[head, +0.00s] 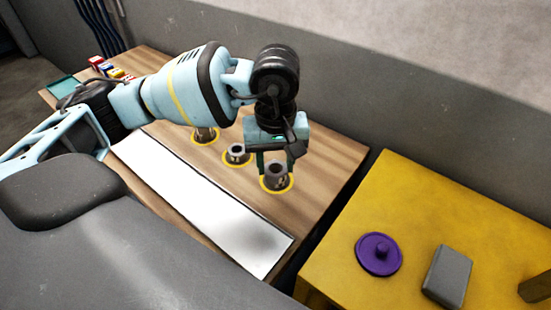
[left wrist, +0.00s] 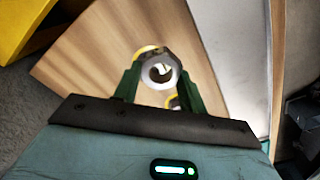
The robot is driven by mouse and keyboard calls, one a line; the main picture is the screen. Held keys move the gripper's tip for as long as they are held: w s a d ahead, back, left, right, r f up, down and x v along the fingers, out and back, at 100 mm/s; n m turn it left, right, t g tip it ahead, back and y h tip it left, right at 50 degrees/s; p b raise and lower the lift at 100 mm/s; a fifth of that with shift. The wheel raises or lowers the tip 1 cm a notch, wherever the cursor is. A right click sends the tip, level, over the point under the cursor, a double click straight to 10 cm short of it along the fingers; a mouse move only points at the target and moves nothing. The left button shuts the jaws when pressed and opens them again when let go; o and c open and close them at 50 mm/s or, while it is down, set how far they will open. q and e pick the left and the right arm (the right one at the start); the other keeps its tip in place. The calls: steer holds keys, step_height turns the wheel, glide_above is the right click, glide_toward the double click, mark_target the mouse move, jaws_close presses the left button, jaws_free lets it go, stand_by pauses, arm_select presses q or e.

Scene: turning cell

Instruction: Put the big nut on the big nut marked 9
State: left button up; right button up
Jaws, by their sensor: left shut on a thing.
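My left gripper (head: 277,165) points down over the table's right end. Its green fingers are shut on a big grey nut (head: 275,169), a thick ring with an open hole. The nut sits at a yellow ring mark (head: 288,188) on the wood. In the left wrist view the nut (left wrist: 160,85) is between the fingertips (left wrist: 160,88), its hole facing the camera. I see dark marking low on the grey metal in the head view, but cannot read it. I cannot tell whether a second nut is beneath. My right gripper is out of view.
Another grey nut (head: 236,150) stands on a yellow ring close to the left, and a metal part (head: 205,135) on a third ring. A white strip (head: 200,200) lies along the front. A yellow table (head: 335,240) at right carries a purple lidded disc (head: 379,254) and grey block (head: 448,276).

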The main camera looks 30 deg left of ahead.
mark_target(276, 161)
arm_select(q)
steer(key=shift+w+a+f, duration=0.1)
steer(key=shift+w+a, duration=0.2)
steer(key=shift+w, duration=0.3)
steer(key=shift+w+a+f, duration=0.1)
steer(key=shift+w+a, duration=0.2)
steer(key=shift+w, duration=0.3)
steer(key=shift+w+a+f, duration=0.1)
steer(key=shift+w+a, duration=0.2)
steer(key=shift+w, duration=0.3)
steer(key=shift+f+p, duration=0.3)
steer(key=shift+f, duration=1.35)
steer(key=shift+f, duration=0.15)
steer(key=o, duration=1.1)
step_height(276, 161, up, 12)
